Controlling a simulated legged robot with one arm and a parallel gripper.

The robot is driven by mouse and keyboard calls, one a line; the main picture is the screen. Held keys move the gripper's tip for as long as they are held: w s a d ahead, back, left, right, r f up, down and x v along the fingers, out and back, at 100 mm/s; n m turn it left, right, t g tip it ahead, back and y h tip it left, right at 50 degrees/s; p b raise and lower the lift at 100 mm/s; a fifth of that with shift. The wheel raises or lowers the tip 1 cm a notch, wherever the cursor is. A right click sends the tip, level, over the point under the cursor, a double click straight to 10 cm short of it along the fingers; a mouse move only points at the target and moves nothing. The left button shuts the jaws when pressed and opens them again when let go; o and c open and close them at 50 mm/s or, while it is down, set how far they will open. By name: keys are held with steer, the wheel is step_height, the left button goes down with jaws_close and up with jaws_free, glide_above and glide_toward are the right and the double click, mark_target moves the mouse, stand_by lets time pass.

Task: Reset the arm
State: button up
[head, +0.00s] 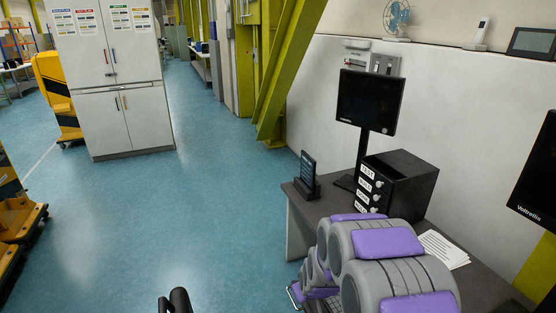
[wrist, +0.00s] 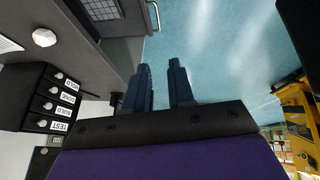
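My arm (head: 375,265), grey with purple panels, fills the bottom right of the head view, in front of the desk. Its links look bunched together there, and its end is hidden in that view. In the wrist view my gripper (wrist: 160,88) shows two dark fingers standing apart with a clear gap between them. Nothing is between the fingers. Blue floor (wrist: 215,45) shows beyond them, and the desk is to their left. The wrist picture is rotated, with the drawer labels upside down.
The desk (head: 480,286) holds a black drawer box (head: 400,180), a monitor (head: 369,101), a small dark device (head: 307,175) and papers (head: 443,249). A second monitor (head: 535,185) is at the right edge. A white cabinet (head: 108,75) stands far left. The floor (head: 150,215) left of the desk is largely clear.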

steer(key=s+d+r+m+g, duration=0.1)
steer(key=s+r, duration=0.5)
steer(key=s, duration=0.7)
steer(key=s+d+r+m+g, duration=0.2)
steer(key=s+r+g, duration=0.2)
steer(key=s, duration=0.9)
steer(key=s+d+r+m+g, duration=0.2)
steer(key=s+r, duration=0.7)
steer(key=s, duration=0.4)
steer(key=shift+s+d+r+g+h, duration=0.15)
steer(key=shift+s+d+g+h, duration=0.15)
steer(key=shift+d+h, duration=0.1)
steer(key=shift+w, duration=0.1)
steer(key=shift+d, duration=0.15)
